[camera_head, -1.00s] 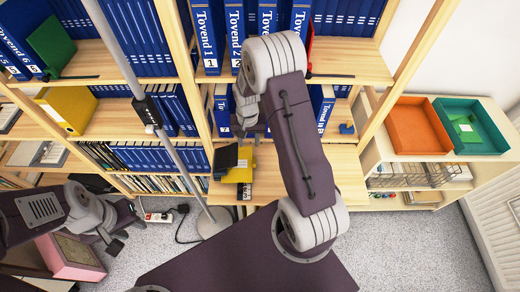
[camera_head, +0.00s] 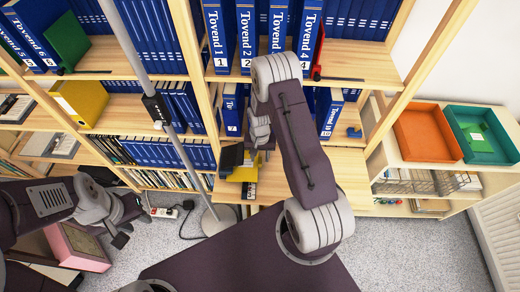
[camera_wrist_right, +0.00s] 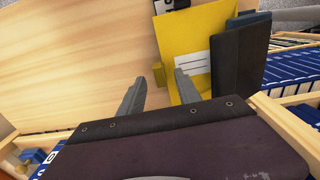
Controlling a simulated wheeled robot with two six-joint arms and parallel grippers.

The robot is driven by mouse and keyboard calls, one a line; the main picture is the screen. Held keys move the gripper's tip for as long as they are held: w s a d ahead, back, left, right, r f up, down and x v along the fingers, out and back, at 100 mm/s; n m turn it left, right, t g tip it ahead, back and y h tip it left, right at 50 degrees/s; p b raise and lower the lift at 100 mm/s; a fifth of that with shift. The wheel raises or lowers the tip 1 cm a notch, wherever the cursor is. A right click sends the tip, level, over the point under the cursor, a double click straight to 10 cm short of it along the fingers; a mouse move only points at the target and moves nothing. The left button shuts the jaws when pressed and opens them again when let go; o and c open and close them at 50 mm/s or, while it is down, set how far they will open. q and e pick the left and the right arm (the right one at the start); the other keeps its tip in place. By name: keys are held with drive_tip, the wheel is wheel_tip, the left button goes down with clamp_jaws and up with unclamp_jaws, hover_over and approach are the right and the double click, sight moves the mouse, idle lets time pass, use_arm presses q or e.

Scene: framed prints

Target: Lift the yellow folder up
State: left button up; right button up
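A yellow folder (camera_head: 245,172) stands on a lower shelf near the middle of the head view, with a dark binder (camera_head: 231,158) beside it. In the right wrist view the yellow folder (camera_wrist_right: 200,40) is just ahead, with the dark binder (camera_wrist_right: 240,52) to its right. My right gripper (camera_wrist_right: 160,80) is open and empty. Its right finger overlaps the folder in the picture, and the folder's left edge shows between the fingers; contact cannot be told. Another yellow folder (camera_head: 80,102) stands on the left shelf. My left gripper (camera_head: 124,224) appears open and empty, low at the left.
Blue binders (camera_head: 250,38) fill the shelves around my right arm. A grey pole (camera_head: 140,60) stands left of it. An orange tray (camera_head: 427,132) and a green tray (camera_head: 484,134) sit on a low unit at right. A pink box (camera_head: 76,246) is below my left arm.

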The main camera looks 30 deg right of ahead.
drive_tip(key=shift+f, duration=0.75)
clamp_jaws()
drive_tip(key=shift+d, duration=0.1)
